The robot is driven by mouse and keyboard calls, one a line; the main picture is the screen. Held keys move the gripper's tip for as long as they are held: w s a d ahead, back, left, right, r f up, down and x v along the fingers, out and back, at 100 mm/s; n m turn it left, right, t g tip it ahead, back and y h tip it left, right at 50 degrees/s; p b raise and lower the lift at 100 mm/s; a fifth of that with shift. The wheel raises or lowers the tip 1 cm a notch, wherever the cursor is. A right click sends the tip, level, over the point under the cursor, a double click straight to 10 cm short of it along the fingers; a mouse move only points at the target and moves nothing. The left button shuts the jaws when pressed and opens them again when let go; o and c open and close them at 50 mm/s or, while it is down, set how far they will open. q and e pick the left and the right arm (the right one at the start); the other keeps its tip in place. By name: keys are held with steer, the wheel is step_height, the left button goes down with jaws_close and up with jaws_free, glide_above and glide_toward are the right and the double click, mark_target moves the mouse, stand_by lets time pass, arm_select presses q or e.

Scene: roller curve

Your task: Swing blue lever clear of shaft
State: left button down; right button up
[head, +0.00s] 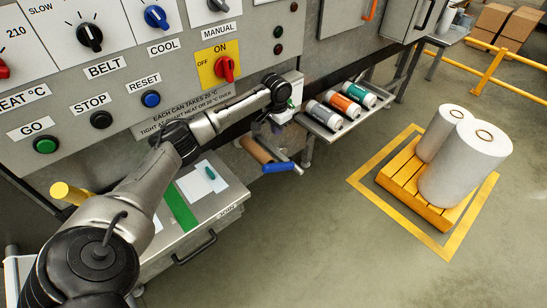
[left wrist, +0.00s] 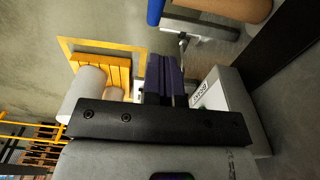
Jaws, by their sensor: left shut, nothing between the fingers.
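The blue lever (head: 279,167) sticks out to the right at the front end of the shaft, below the control panel. A brown cardboard roll (head: 256,150) sits on the shaft, behind the lever. My left gripper (head: 283,115) is above the lever and roll, beside a pale box on the panel's edge. Its fingers are shut and empty, and apart from the lever. In the left wrist view the dark fingertips (left wrist: 165,75) show in the middle, with the blue lever (left wrist: 155,12) and brown roll (left wrist: 240,8) at the top edge. My right gripper is not in view.
A shelf with several cans (head: 341,107) stands right of my gripper. A drawer cabinet (head: 205,235) with papers and a green strip is below my arm. A yellow pallet (head: 405,178) with white rolls stands on the floor at right. The floor in front is clear.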

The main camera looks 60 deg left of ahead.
arm_select(q)
steer(key=shift+f, duration=0.15)
steer(key=b, duration=0.3)
glide_above(274, 163)
steer(key=w, duration=0.2)
step_height(274, 163, down, 9)
steer(key=shift+s+a+f, duration=0.1)
steer(key=shift+f, duration=0.1)
steer(key=f, duration=0.1)
steer(key=s+f+b, duration=0.1)
steer(key=shift+s+f, duration=0.15)
steer(key=shift+f, duration=0.2)
steer(key=shift+s+f, duration=0.4)
steer(key=shift+f, duration=0.1)
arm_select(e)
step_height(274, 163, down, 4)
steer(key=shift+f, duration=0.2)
arm_select(q)
steer(key=shift+d, duration=0.2)
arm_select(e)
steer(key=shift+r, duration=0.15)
